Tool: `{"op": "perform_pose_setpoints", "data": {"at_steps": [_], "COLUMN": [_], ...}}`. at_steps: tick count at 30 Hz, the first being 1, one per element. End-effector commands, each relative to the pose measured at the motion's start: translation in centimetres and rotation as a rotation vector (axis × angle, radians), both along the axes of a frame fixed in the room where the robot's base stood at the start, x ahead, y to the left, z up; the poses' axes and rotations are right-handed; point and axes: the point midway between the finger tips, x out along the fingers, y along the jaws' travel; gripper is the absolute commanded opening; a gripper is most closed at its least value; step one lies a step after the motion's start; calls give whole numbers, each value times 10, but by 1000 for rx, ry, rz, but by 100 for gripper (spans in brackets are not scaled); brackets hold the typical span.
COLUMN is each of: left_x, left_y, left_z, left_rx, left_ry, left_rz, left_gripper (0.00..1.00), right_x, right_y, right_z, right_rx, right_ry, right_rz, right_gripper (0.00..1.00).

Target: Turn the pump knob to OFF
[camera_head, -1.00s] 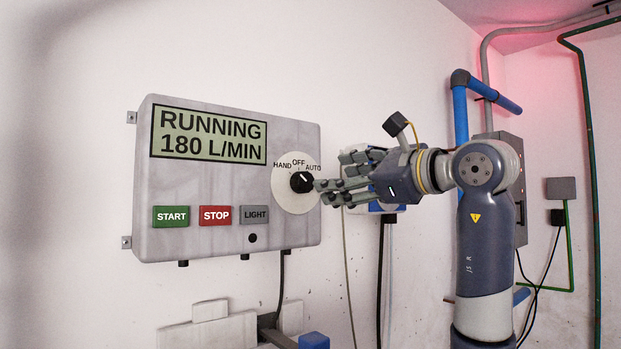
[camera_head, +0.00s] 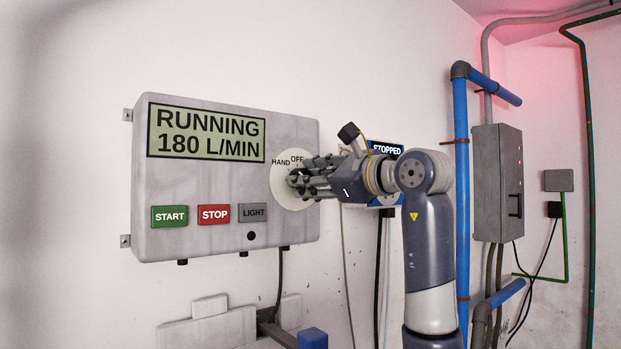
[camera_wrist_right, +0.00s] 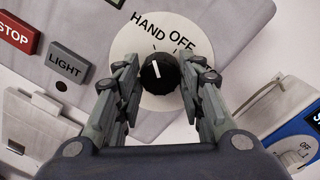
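The black pump knob (camera_wrist_right: 159,74) sits on a round pale dial (camera_wrist_right: 131,44) marked HAND and OFF. In the wrist view its white line runs up and slightly left, roughly toward the HAND side. My right gripper (camera_wrist_right: 159,88) is open, its fingers on either side of the knob with small gaps. In the head view the right gripper (camera_head: 304,179) hides the knob and the AUTO label. The dial (camera_head: 285,191) is on a grey control box (camera_head: 200,235) whose display (camera_head: 206,134) reads RUNNING 180 L/MIN. My left gripper is not in view.
START (camera_head: 170,216), STOP (camera_head: 214,214) and LIGHT (camera_head: 253,212) buttons are left of the dial. A blue-edged unit (camera_head: 387,149) reading STOPPED is behind my right arm. It has its own knob in the wrist view (camera_wrist_right: 300,154). Blue pipes (camera_head: 461,150) and a grey cabinet (camera_head: 497,180) stand right.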

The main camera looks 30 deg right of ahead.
Motion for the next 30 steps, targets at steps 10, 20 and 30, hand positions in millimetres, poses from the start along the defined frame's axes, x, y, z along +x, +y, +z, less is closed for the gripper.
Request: {"op": "perform_pose_setpoints", "data": {"at_steps": [10, 20, 30], "left_x": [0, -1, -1], "left_y": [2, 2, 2], "left_z": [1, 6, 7], "left_rx": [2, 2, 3], "left_ry": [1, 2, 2], "left_rz": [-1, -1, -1], "left_gripper": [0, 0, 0], "right_x": [0, 0, 0], "right_y": [-1, -1, -2], "right_z": [1, 1, 0], "right_rx": [19, 194, 496], "right_ry": [1, 15, 37], "right_rz": [-1, -2, -1], "right_gripper": [12, 12, 12]}}
